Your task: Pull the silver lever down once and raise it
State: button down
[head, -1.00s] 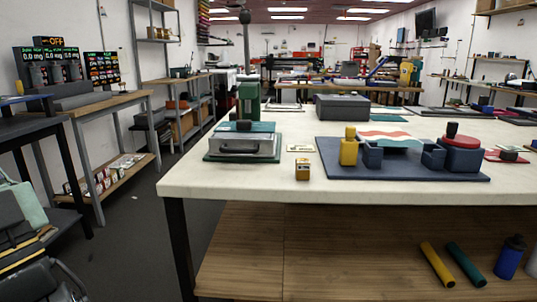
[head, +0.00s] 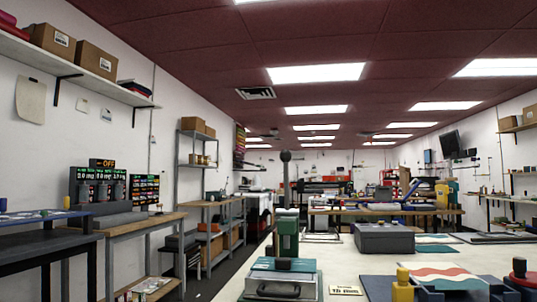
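A green press (head: 287,238) stands upright on the white-topped worktable. A thin upright silver-grey lever (head: 286,185) rises from its top, with a dark round knob (head: 285,156) at the upper end. The lever looks vertical. In front of the press sits a grey-and-teal case-like unit (head: 280,283) with a handle, cut by the lower edge of the view. It hides the foot of the press. My gripper is not in view.
A grey box (head: 384,237) sits right of the press. Wooden benches and shelves (head: 155,226) line the left wall. Open air surrounds the lever.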

aim_at(285, 156)
jog(key=i+j+u, duration=0.2)
jog(key=u, duration=0.2)
jog(key=i+j+u, duration=0.1)
jog(key=u, duration=0.3)
jog(key=i+u, duration=0.4)
jog(key=i+j+u, duration=0.3)
jog(key=i, duration=0.2)
jog(key=i+u, duration=0.25)
jog(key=i, duration=0.25)
jog(key=i+z, duration=0.25)
jog(key=z, duration=0.15)
jog(key=i+z, duration=0.3)
jog(key=z, duration=0.15)
jog(key=i+j+z, duration=0.2)
jog(key=z, duration=0.2)
jog(key=i+z, duration=0.2)
jog(key=z, duration=0.25)
jog(key=i+j+z, duration=0.15)
jog(key=z, duration=0.35)
jog(key=i+j+z, duration=0.15)
jog(key=z, duration=0.3)
